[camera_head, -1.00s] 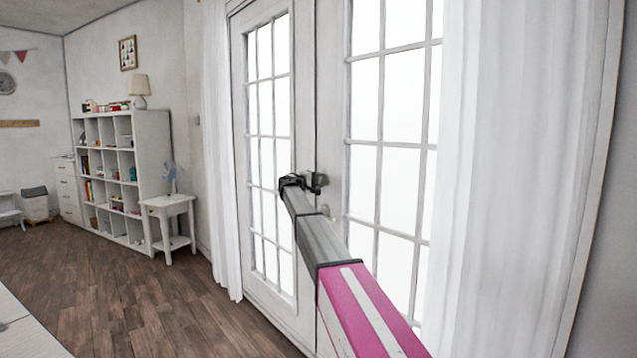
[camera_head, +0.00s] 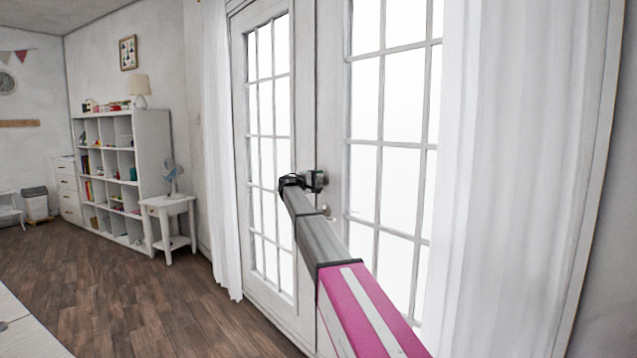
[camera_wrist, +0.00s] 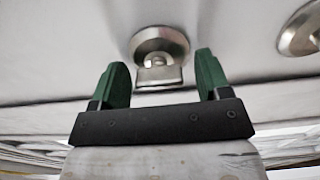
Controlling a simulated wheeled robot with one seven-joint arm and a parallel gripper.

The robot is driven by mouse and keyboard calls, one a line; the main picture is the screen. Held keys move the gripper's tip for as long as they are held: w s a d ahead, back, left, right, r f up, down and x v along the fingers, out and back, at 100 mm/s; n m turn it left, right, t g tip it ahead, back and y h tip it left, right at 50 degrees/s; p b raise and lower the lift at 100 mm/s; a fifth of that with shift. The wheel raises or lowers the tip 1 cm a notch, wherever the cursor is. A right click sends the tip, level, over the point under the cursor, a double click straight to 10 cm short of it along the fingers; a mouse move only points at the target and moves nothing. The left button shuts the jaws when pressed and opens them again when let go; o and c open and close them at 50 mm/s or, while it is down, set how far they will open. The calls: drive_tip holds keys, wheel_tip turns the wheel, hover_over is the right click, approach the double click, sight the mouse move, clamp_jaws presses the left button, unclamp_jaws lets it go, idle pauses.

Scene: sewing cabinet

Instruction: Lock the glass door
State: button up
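The glass door (camera_head: 334,150) is a white double door with paned glass, and its leaves look closed. In the wrist view, a round metal lock with a flat thumb-turn (camera_wrist: 160,76) sits on the white door frame. My gripper (camera_wrist: 163,74) is open, with one green finger on each side of the thumb-turn. Small gaps show between the turn and both fingers. In the head view my gripper (camera_head: 317,181) is at the seam between the leaves and hides the lock. A round metal door knob (camera_head: 326,210) sits just below it and also shows at the wrist view's upper right (camera_wrist: 301,28).
White curtains hang left (camera_head: 222,150) and right (camera_head: 515,180) of the door. A small white side table (camera_head: 168,203) with a fan (camera_head: 172,176) and a cube shelf (camera_head: 150,165) stand along the left wall. The wooden floor (camera_head: 150,305) left of the door is clear.

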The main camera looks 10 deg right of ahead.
drive_tip(key=v, duration=1)
drive_tip(key=shift+s+a, duration=0.2)
drive_tip(key=shift+a, duration=0.15)
drive_tip(key=s+d+f+m+g+y, duration=0.15)
drive_tip(key=s+d+f, duration=0.25)
drive_tip(key=s+f, duration=0.55)
drive_tip(key=s+d+f+g+y, duration=0.25)
drive_tip(key=s+f, duration=0.45)
drive_tip(key=f, duration=0.6)
drive_tip(key=s+d+f+m+g+y, duration=0.1)
drive_tip(key=s+d+f+g+y, duration=0.2)
drive_tip(key=s+f, duration=0.65)
drive_tip(key=s+f+m+g+y, duration=0.1)
drive_tip(key=s+f+y, duration=0.1)
drive_tip(key=s+f, duration=0.3)
drive_tip(key=s+f+m+y, duration=0.1)
drive_tip(key=s+f+y, duration=0.2)
drive_tip(key=s, duration=0.9)
drive_tip(key=s+f+m+g+y, duration=0.1)
drive_tip(key=s+f+m+y, duration=0.1)
drive_tip(key=s+f, duration=0.6)
drive_tip(key=shift+s+a+f+g+y, duration=0.25)
drive_tip(key=shift+s+f+g+y, duration=0.05)
drive_tip(key=shift+s+y, duration=0.3)
